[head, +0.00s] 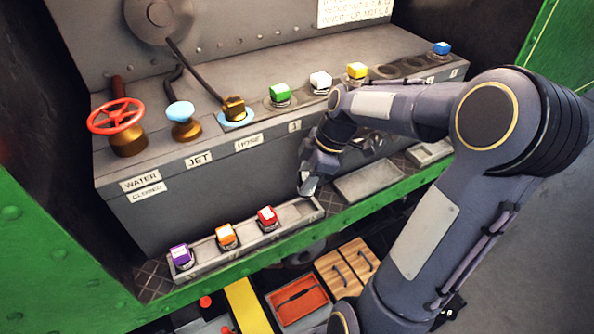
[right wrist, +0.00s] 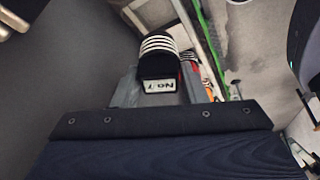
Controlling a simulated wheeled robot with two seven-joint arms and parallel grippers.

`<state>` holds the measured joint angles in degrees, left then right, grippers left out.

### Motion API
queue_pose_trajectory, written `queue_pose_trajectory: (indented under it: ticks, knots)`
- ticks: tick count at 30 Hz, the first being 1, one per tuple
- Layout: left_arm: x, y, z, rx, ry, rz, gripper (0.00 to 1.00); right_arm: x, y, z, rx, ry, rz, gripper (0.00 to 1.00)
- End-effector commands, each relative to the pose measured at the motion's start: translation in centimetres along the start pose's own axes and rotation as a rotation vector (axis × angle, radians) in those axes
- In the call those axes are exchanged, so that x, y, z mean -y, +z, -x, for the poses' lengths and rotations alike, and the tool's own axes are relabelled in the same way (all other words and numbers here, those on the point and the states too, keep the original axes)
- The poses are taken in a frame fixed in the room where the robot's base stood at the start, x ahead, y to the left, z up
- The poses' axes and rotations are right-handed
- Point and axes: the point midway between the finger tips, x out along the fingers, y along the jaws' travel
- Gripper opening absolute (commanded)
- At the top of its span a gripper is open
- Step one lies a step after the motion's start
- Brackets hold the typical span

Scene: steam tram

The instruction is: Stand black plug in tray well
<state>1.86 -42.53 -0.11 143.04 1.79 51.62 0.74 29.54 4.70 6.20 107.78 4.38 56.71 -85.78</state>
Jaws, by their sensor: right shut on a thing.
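My right gripper (head: 310,182) is shut on the black plug (right wrist: 160,56) just above the right end of the long grey tray (head: 205,264). In the right wrist view the plug has white stripes and a white "No 7" label. In the head view I cannot make the plug out clearly from the gripper. A purple plug (head: 181,256), an orange plug (head: 226,235) and a red plug (head: 267,218) stand in the tray from left to right. The wells near the gripper are hard to see. My left gripper is not in view.
Green (head: 281,95), white (head: 320,81), yellow (head: 357,72) and blue (head: 441,49) plugs stand on the grey bench above, with a red valve wheel (head: 116,115) at its left. An empty shallow tray (head: 369,181) lies right of the gripper. A green ledge runs along the front.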

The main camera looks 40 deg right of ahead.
Motion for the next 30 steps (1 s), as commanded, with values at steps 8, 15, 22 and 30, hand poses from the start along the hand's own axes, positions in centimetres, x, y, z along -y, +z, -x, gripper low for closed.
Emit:
queue_pose_trajectory:
  ticks: [8,15,22,30]
  knots:
    - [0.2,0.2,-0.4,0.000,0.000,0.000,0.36,0.0,0.2,-0.3,0.001,-0.007,0.021,0.03]
    - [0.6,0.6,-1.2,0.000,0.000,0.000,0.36,0.0,0.7,-1.6,0.001,-0.008,0.020,0.03]
    - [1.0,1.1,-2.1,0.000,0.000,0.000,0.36,0.0,1.4,-3.1,0.001,-0.007,0.020,0.03]
    - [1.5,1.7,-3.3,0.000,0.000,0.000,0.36,0.0,2.1,-4.9,0.001,-0.007,0.020,0.03]
